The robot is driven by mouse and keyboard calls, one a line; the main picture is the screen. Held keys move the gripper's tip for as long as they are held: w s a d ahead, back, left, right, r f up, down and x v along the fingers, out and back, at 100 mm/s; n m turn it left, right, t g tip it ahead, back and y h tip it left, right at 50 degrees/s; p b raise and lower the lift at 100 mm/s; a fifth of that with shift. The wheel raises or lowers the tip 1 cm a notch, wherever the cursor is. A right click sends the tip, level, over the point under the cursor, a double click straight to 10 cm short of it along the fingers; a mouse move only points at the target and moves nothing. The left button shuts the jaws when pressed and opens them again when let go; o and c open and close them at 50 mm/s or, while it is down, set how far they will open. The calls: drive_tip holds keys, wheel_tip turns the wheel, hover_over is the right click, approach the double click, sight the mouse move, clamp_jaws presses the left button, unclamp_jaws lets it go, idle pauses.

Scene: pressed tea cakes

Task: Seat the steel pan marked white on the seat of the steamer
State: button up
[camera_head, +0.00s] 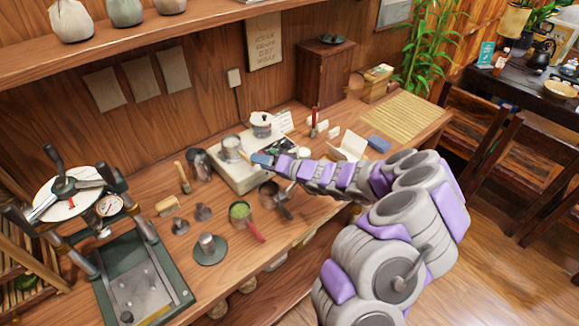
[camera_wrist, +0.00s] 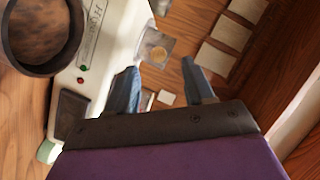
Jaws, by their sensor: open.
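A cream box-shaped appliance (camera_head: 240,176), which looks like the steamer, stands mid-bench; its panel (camera_wrist: 98,40) shows in the wrist view with red and green buttons. A steel pan (camera_head: 230,146) sits at its left end, and a pale-topped steel vessel (camera_head: 261,122) stands at its back. I cannot make out a white mark on either. A dark round vessel (camera_wrist: 43,30) with a brown inside shows at the upper left of the wrist view. My gripper (camera_head: 261,159) is over the appliance's front right part. Its fingers (camera_wrist: 160,92) are apart with nothing held between them.
A green-filled cup with a red handle (camera_head: 241,211) and small steel weights (camera_head: 203,212) lie in front. A press (camera_head: 130,285) stands at left. A wooden cabinet (camera_head: 325,73) and bamboo mat (camera_head: 405,117) are at right. The bench's front edge is partly clear.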

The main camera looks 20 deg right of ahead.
drive_tip(key=p+v, duration=0.2)
drive_tip(key=v, duration=0.8)
drive_tip(key=s+a+r+n+g+y, duration=0.45)
drive_tip(key=a+r, duration=0.35)
drive_tip(key=a, duration=0.5)
drive_tip(key=s+a+r+n+g+h, duration=0.3)
drive_tip(key=s+a+g, duration=0.4)
drive_tip(key=s+a, duration=0.45)
drive_tip(key=s+d+f+g+h, duration=0.1)
drive_tip(key=s+d+g+h, duration=0.3)
drive_tip(key=s, duration=1)
drive_tip(key=s+d+m+t+h, duration=0.1)
drive_tip(key=s+d+m+h, duration=0.2)
drive_tip(key=s+d+h, duration=0.4)
drive_tip(key=s+d, duration=0.1)
drive_tip(key=d, duration=0.1)
drive_tip(key=shift+s+d, duration=0.3)
drive_tip(key=shift+s, duration=0.05)
